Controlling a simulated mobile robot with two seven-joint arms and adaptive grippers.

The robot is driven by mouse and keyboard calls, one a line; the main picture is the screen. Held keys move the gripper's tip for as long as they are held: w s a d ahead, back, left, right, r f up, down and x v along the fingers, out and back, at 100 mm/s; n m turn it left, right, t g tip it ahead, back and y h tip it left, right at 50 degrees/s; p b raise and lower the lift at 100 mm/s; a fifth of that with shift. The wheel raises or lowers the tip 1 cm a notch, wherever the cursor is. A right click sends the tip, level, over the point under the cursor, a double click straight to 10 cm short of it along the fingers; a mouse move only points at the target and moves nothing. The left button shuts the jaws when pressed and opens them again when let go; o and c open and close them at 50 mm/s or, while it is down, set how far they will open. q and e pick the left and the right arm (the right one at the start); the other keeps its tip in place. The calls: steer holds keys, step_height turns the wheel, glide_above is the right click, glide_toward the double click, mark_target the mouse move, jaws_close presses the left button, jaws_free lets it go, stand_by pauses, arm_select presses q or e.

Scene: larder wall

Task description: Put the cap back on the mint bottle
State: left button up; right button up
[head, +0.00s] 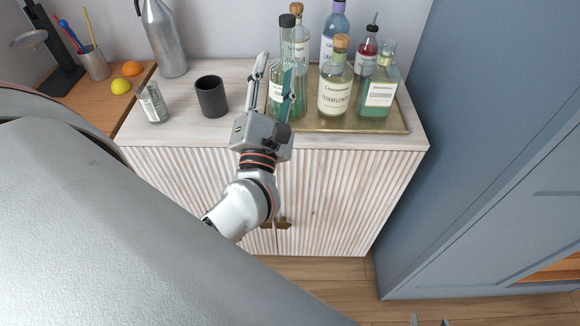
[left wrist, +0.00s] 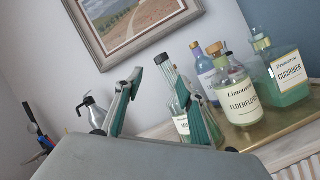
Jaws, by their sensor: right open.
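A square green bottle (head: 379,97) reads cucumber in the left wrist view (left wrist: 289,72). No loose cap can be made out. My right gripper (head: 430,321) barely shows, open, at the bottom edge.
An elderflower bottle (head: 335,92), a lavender bottle (head: 336,22) and a red bottle (head: 367,48) crowd the brass tray (head: 395,125). A dark cup (head: 211,97), a small glass (head: 152,103) and a metal bottle (head: 163,40) stand left.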

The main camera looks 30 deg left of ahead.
arm_select(q)
steer(key=s+d+f+m+h, duration=0.1)
steer(key=d+f+m+h, duration=0.65)
steer(key=m, duration=0.45)
steer(key=d+f+m+h, duration=0.6)
steer(key=f+m, duration=0.3)
steer(key=m, duration=0.4)
steer(key=s+a+f+m+g+y, duration=0.1)
steer(key=s+f+m+g, duration=0.3)
steer(key=f, duration=0.9)
steer(key=s+f+m+g, duration=0.5)
steer(key=s+f+m, duration=0.2)
steer(key=f, duration=0.6)
steer(key=shift+s+a+f+m+y, duration=0.2)
steer(key=shift+a+f+m+y, duration=0.1)
steer(key=shift+a+f+y, duration=0.05)
